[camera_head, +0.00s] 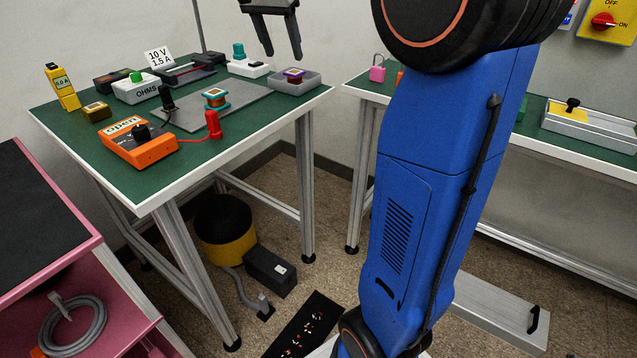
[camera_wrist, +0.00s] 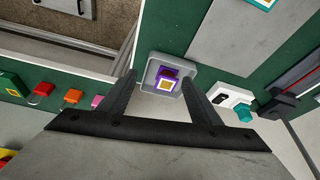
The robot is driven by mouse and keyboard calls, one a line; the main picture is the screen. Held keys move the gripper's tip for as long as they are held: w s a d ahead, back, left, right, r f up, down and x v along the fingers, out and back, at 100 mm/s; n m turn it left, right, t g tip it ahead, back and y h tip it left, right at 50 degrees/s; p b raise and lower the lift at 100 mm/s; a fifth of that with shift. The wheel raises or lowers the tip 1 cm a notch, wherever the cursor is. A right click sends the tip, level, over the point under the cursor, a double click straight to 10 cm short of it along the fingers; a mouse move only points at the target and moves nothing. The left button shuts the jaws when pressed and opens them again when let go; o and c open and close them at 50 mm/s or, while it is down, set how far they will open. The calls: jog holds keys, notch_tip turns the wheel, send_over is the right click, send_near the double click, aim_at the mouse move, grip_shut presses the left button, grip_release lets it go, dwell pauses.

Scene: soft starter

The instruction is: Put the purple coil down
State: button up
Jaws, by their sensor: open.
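The purple coil (camera_head: 294,75) sits in the small grey tray (camera_head: 308,87) at the right corner of the green-topped table. Its top has a yellowish square centre. My gripper (camera_head: 283,57) is above the tray, open and empty. In the wrist view the purple coil (camera_wrist: 166,75) shows between and beyond the spread fingers, inside the grey tray (camera_wrist: 151,75). The fingers appear clear of the coil.
A teal coil (camera_head: 215,98) stands on a grey plate (camera_head: 245,108) left of the tray. A pink padlock (camera_head: 377,70) sits on the right bench.

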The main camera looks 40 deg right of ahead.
jog(key=s+a+f+n+t+y, duration=0.1)
jog(key=s+a+f+n, duration=0.2)
jog(key=s+f, duration=0.4)
jog(key=s+a+f+n+t+y, duration=0.1)
jog(key=s+a+f+n, duration=0.3)
jog(key=s+f, duration=0.4)
jog(key=s+a+f+n+y, duration=0.1)
jog(key=s+a+f+n, duration=0.3)
jog(key=s, duration=1.4)
notch_tip(320, 180, down, 4)
jog(key=shift+s+a+f+n+t+y, duration=0.15)
jog(key=shift+a+n+t+y, duration=0.1)
jog(key=shift+n+t+y, duration=0.25)
